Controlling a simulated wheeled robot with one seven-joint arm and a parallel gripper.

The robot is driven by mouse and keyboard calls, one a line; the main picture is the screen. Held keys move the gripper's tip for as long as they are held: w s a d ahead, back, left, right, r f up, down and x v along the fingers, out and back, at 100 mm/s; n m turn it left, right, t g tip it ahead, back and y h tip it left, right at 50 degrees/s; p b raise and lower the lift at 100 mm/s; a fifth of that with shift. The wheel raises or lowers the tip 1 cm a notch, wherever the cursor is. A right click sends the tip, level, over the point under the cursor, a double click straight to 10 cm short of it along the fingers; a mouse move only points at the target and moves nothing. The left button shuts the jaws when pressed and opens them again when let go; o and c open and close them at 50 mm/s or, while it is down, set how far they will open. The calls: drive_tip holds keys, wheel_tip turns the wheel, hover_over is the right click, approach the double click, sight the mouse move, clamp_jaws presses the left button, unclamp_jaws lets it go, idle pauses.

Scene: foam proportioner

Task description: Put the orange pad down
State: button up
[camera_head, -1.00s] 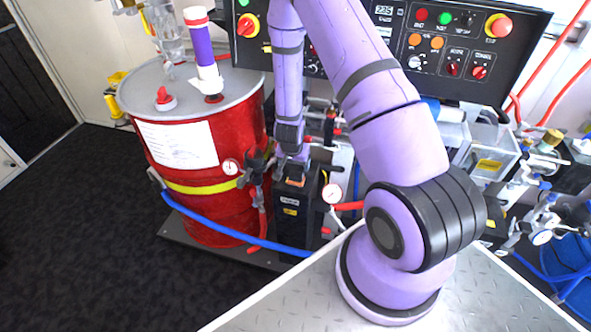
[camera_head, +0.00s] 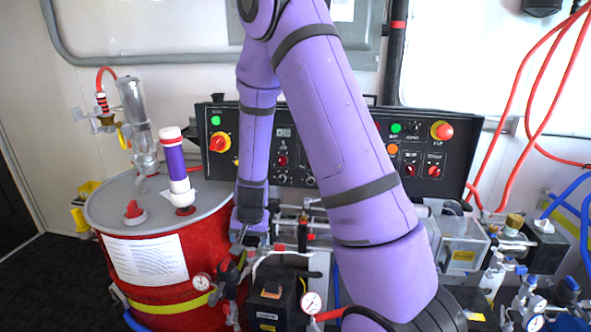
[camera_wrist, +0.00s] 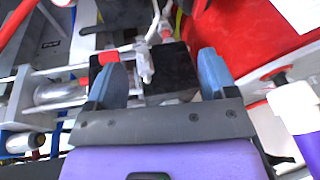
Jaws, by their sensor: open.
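My gripper (camera_head: 243,240) is open and empty, above and a little left of a black box (camera_head: 268,312) in the head view. In the wrist view its two blue-grey fingers (camera_wrist: 160,80) stand apart, with the dark top of the box (camera_wrist: 172,68) between and beyond them. A small orange-brown patch (camera_head: 271,289), perhaps the orange pad, shows on top of the box in the head view. I cannot make out a pad clearly in the wrist view, and nothing is held between the fingers.
A red drum (camera_head: 160,265) with a purple-and-white cylinder (camera_head: 177,165) on its lid stands at the left. A black control panel (camera_head: 225,130) is behind my arm. Pipes, valves and a pressure gauge (camera_head: 311,303) crowd close around the box.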

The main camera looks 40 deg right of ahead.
drive_tip(key=s+a+r+n+t+y, duration=0.1)
drive_tip(key=s+a+r+n, duration=0.2)
drive_tip(key=r, duration=0.7)
drive_tip(key=s+a+r+n+y, duration=0.1)
drive_tip(key=s+a+r, duration=0.25)
drive_tip(key=r, duration=0.75)
drive_tip(key=s+r+n, duration=0.2)
drive_tip(key=s+r, duration=0.4)
drive_tip(key=s, duration=0.4)
drive_tip(key=s+r+n+h, duration=0.1)
drive_tip(key=s+r, duration=0.4)
drive_tip(key=s, duration=0.5)
drive_tip(key=shift+s+r+n+t, duration=0.15)
drive_tip(key=shift+r+n+t, duration=0.25)
drive_tip(key=shift+n, duration=0.3)
drive_tip(key=shift+o, duration=0.5)
